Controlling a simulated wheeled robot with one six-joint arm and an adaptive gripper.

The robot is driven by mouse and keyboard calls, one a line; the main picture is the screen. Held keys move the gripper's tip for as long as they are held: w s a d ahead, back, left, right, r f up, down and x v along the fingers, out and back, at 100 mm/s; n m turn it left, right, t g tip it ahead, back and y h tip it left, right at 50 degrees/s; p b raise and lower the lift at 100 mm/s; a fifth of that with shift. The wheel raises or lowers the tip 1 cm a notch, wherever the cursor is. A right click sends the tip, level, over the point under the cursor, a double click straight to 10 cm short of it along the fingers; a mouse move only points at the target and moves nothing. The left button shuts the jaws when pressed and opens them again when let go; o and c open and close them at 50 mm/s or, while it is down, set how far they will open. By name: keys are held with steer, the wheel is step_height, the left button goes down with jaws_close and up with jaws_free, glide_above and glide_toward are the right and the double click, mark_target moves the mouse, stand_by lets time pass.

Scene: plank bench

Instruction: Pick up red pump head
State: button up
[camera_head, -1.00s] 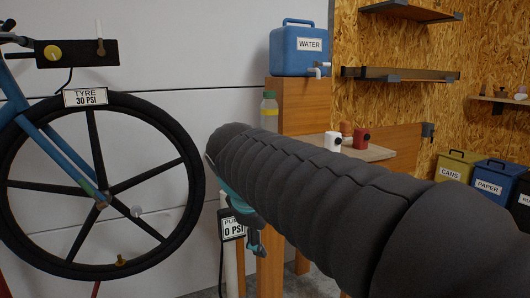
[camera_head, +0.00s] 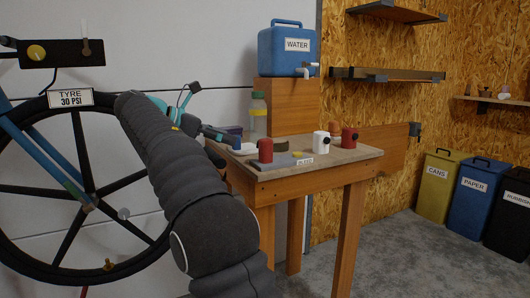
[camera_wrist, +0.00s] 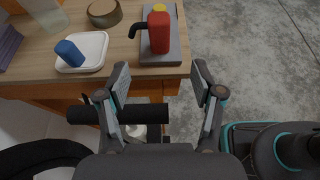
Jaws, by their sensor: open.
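The red pump head (camera_wrist: 158,33), with a black spout pointing left, stands upright on a grey slab near the bench edge in the wrist view. In the head view it is the red cylinder (camera_head: 265,151) at the bench's near left corner; its spout is hidden there. My gripper (camera_wrist: 161,74) is open and empty, its fingers apart below the red pump head in the picture and not touching it. In the head view, my gripper (camera_head: 225,137) is partly hidden at the left end of the bench.
A white dish (camera_wrist: 94,61) with a blue piece (camera_wrist: 69,52) and a brown bowl (camera_wrist: 104,12) lie left of the slab. A black bar (camera_wrist: 82,114) crosses below the fingers. Further right on the bench (camera_head: 360,156) stand a white container (camera_head: 320,145) and another red one (camera_head: 350,139).

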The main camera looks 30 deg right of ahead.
mark_target(260, 148)
steer(key=b+x, duration=0.3)
steer(key=x, duration=1)
steer(key=shift+w+d+f+b, duration=0.1)
steer(key=shift+d+f+b, duration=0.15)
steer(key=shift+b, duration=0.1)
steer(key=shift+r, duration=0.1)
steer(key=c, duration=1.3)
